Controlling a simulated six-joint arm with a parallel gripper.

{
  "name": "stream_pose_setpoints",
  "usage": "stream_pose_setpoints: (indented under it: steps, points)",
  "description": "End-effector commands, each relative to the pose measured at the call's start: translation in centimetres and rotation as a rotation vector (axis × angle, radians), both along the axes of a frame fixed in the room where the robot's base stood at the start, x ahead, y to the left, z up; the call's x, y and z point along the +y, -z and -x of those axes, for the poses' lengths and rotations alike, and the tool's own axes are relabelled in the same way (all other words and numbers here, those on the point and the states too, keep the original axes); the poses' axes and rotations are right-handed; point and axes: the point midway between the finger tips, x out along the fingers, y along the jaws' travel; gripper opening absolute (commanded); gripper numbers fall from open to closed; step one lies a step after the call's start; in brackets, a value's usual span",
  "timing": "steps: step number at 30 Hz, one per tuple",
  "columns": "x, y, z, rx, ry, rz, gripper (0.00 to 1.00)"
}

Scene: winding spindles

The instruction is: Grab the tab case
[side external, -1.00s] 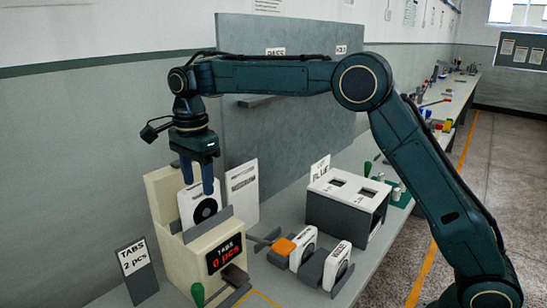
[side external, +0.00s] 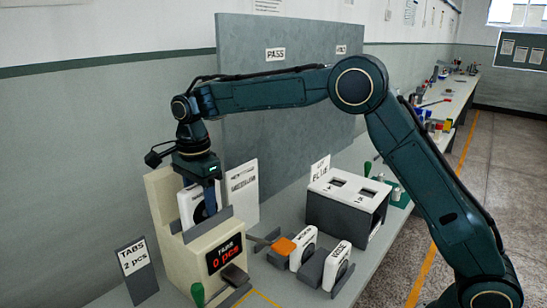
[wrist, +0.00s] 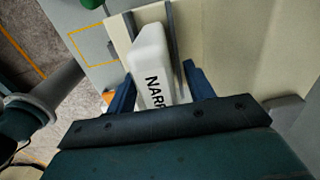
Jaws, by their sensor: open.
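In the wrist view my gripper (wrist: 160,82) has one blue finger on each side of the case. A gap shows on the right side; contact on the left cannot be told. The case's lower part is hidden.
Two more white cases, (side external: 303,248) and (side external: 337,266), stand in grey holders to the right. A white-topped box (side external: 345,200) is behind them. A TABS 2 pcs sign (side external: 136,268) stands at the left. A grey panel (side external: 290,115) rises behind the bench.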

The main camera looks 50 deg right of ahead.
Motion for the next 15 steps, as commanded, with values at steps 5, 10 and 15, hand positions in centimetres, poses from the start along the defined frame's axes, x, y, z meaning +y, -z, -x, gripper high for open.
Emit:
stream_pose_setpoints:
  steps: [5, 10, 15]
  points:
    - [0.00, -0.03, -0.01, 0.000, 0.000, 0.000, 0.29]
    - [0.00, -0.08, -0.02, -0.002, 0.000, 0.000, 0.00]
    - [0.00, -0.09, -0.02, -0.002, 0.000, 0.000, 0.00]
